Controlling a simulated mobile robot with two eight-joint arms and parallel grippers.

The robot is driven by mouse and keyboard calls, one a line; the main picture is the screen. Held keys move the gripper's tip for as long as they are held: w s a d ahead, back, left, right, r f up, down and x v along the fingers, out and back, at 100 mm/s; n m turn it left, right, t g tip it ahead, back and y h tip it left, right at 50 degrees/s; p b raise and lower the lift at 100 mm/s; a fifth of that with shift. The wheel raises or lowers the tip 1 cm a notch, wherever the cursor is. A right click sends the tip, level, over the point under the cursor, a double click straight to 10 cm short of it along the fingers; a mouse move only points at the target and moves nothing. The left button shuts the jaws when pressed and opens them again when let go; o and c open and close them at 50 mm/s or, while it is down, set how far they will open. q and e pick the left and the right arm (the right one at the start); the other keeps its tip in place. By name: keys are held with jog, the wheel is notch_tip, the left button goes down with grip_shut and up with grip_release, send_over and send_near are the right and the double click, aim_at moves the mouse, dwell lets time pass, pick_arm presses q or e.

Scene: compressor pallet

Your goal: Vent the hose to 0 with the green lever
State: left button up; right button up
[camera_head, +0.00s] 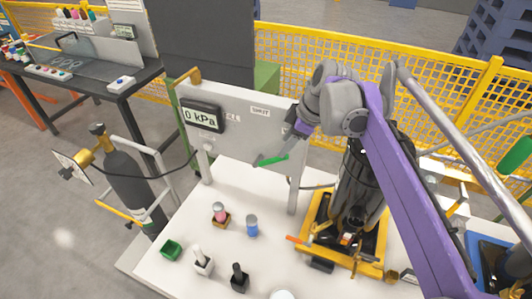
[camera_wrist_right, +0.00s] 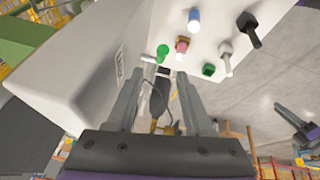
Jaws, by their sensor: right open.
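The green lever (camera_head: 271,160) sticks out low on the front of a light grey panel (camera_head: 240,109). The display (camera_head: 201,117) on this panel reads 0 kPa. My right gripper (camera_head: 291,138) is in front of the panel, just above and right of the lever, and partly hidden by its own wrist. In the right wrist view its two fingers (camera_wrist_right: 160,74) are apart, with the green lever end (camera_wrist_right: 162,51) just beyond the tips. I cannot tell whether a finger touches the lever. A dark hose (camera_head: 181,166) runs from the panel toward a grey cylinder (camera_head: 130,179).
On the white table (camera_head: 180,219) stand a green box (camera_head: 171,249), a blue cylinder (camera_head: 252,226) and several small parts. A black compressor on a yellow frame (camera_head: 318,232) stands right of the panel. A yellow mesh fence (camera_head: 330,60) is behind.

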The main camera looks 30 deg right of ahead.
aim_at(273, 160)
jog(key=x, duration=0.9)
jog(key=shift+w+a+f, duration=0.1)
jog(key=shift+f, duration=0.3)
grip_shut()
dwell(0.9)
